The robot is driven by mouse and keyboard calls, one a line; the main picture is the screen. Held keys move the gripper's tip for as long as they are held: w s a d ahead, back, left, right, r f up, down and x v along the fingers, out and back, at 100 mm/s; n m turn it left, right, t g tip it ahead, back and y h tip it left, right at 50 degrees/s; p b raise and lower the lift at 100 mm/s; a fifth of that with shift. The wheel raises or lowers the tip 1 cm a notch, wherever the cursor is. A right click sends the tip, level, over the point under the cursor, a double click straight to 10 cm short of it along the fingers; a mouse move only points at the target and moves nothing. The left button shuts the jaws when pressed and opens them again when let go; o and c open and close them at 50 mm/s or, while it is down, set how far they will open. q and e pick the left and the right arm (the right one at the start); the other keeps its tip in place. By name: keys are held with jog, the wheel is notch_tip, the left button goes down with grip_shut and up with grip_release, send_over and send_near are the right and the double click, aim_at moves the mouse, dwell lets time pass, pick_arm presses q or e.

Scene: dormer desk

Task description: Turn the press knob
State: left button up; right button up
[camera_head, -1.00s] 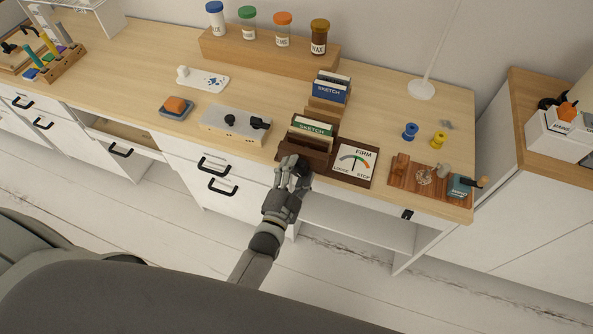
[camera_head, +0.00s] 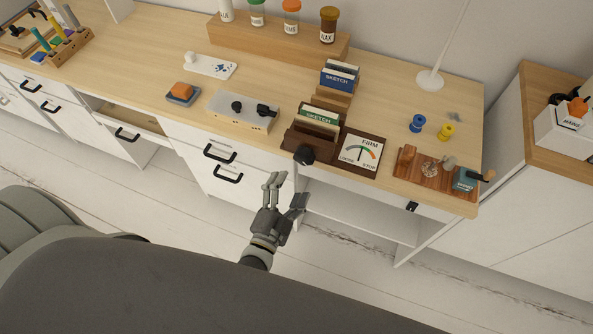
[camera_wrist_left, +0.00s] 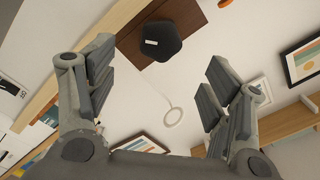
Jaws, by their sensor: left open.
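The press (camera_head: 293,139) is a dark brown wooden holder at the desk's front edge, with sketch cards standing in it. Its black knob (camera_head: 304,155) sticks out at the front. Beside it is a white dial (camera_head: 361,152) marked LOOSE, FIRM and STOP, its needle close to upright. My left gripper (camera_head: 286,189) is open and empty, in front of and below the knob, apart from it. In the left wrist view the knob (camera_wrist_left: 160,41) shows a short white mark and lies ahead of the spread fingers (camera_wrist_left: 158,85). My right gripper is not in view.
A grey box with black knobs (camera_head: 243,112) stands left of the press. A wooden tray (camera_head: 436,172) with small items is to the right. Drawers with black handles (camera_head: 220,153) are below left, and an open shelf space (camera_head: 360,212) is below right.

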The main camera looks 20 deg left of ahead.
pick_arm(q)
jog(key=shift+s, duration=1.45)
jog(key=s+f+n+g+h, duration=0.15)
jog(key=s+f+g, duration=0.3)
jog(key=f, duration=0.75)
jog(key=s+f+n+g+y, duration=0.15)
jog(key=s+f+g, duration=0.35)
jog(key=f, duration=0.7)
jog(key=s+a+f+n+g, duration=0.2)
jog(key=s+f, duration=0.4)
jog(key=s, duration=0.4)
jog(key=s+a+f+n+g, duration=0.3)
jog(key=s+a+f+g, duration=0.2)
jog(key=s, duration=0.6)
notch_tip(320, 180, down, 2)
jog(key=shift+a+f+y, duration=0.2)
jog(key=shift+a+y, duration=0.1)
jog(key=shift+a, duration=0.35)
jog(key=shift+g, duration=0.25)
